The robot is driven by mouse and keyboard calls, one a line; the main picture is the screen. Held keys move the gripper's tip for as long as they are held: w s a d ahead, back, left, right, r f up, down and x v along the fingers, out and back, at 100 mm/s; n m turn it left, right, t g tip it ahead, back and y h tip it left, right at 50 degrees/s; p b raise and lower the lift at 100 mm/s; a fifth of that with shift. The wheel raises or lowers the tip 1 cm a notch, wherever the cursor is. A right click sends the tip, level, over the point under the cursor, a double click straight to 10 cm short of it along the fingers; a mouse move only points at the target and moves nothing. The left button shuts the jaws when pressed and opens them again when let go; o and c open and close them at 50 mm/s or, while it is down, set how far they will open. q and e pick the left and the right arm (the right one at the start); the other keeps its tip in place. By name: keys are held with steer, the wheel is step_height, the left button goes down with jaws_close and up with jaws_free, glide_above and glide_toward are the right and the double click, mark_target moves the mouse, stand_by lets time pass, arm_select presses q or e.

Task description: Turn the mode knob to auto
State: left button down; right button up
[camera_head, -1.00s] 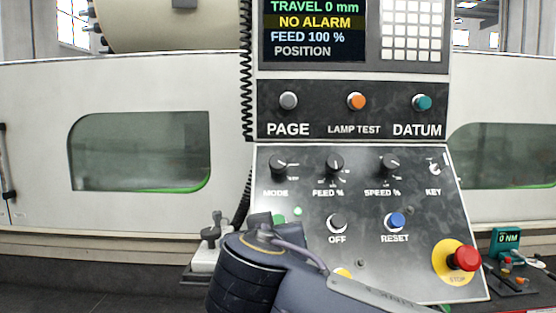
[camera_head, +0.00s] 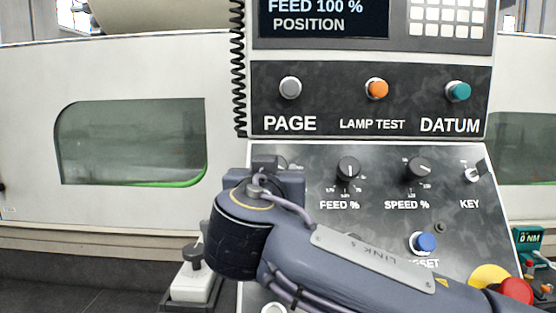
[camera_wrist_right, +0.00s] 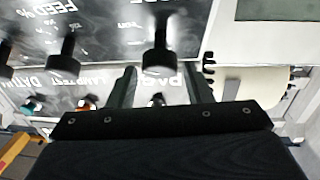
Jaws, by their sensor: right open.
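The mode knob (camera_wrist_right: 159,48) is a black knob on the dark control panel, seen upside down and blurred in the right wrist view. Its label is only partly legible there, so I cannot read its setting. My right gripper (camera_wrist_right: 160,90) is open, with one finger on either side below the knob in the picture. The knob stands just beyond the fingertips, and I cannot tell whether they touch it. In the head view my right wrist and gripper (camera_head: 268,172) cover the MODE label and nearly all of the knob. My left gripper is out of view.
The FEED % knob (camera_head: 348,170) and SPEED % knob (camera_head: 418,170) are to the right, with the KEY switch (camera_head: 474,173) beyond. PAGE (camera_head: 290,88), LAMP TEST and DATUM buttons are above. The blue RESET button (camera_head: 423,243) and red STOP button (camera_head: 515,290) are lower right.

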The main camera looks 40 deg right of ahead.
steer(key=p+x, duration=0.1)
steer(key=x, duration=0.3)
steer(key=shift+w+d, duration=0.1)
steer(key=shift+w, duration=0.05)
steer(key=shift+w+d, duration=0.25)
